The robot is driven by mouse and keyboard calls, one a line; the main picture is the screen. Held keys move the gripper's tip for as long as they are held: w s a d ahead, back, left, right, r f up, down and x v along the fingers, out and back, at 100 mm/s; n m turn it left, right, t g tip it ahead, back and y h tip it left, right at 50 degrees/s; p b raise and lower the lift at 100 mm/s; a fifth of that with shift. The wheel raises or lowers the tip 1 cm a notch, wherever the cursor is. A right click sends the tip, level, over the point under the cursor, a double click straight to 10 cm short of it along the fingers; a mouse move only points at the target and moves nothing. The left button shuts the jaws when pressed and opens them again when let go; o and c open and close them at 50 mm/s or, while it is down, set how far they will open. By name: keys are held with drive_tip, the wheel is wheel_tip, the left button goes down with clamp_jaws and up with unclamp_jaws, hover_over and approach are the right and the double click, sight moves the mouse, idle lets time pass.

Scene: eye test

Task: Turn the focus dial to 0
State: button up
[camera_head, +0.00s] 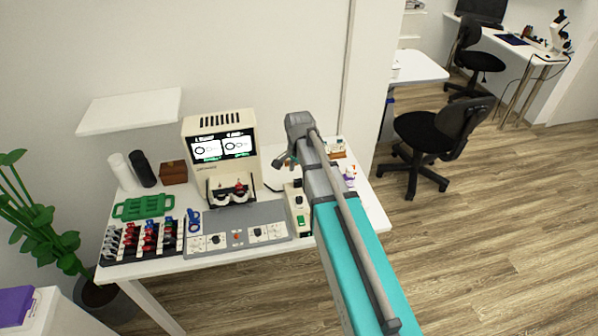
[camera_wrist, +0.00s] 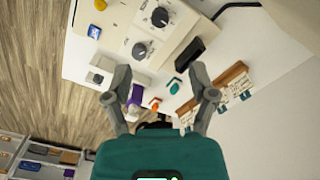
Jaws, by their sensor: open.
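A beige box with two black dials stands on the white table; in the wrist view its upper dial (camera_wrist: 160,17) and lower dial (camera_wrist: 139,50) show with scale marks around them. The labels are too small to read, so I cannot tell which is the focus dial or its setting. The box (camera_head: 297,210) also shows in the head view, left of my arm. My gripper (camera_wrist: 160,72) is open and empty, apart from the dials.
A wooden rack (camera_wrist: 232,82), a purple item (camera_wrist: 135,96) and a black block (camera_wrist: 189,54) lie near my fingers. A green tray (camera_head: 143,207) and a rack of coloured pieces (camera_head: 146,240) sit at the table's left. A black chair (camera_head: 436,140) stands right.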

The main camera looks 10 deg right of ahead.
drive_tip(key=s+r+n+p, duration=0.2)
drive_tip(key=s+r+n, duration=0.1)
drive_tip(key=s+n, duration=0.8)
drive_tip(key=s, duration=0.5)
drive_tip(key=shift+r+p, duration=0.2)
drive_tip(key=shift+p, duration=0.15)
drive_tip(key=shift+d, duration=0.2)
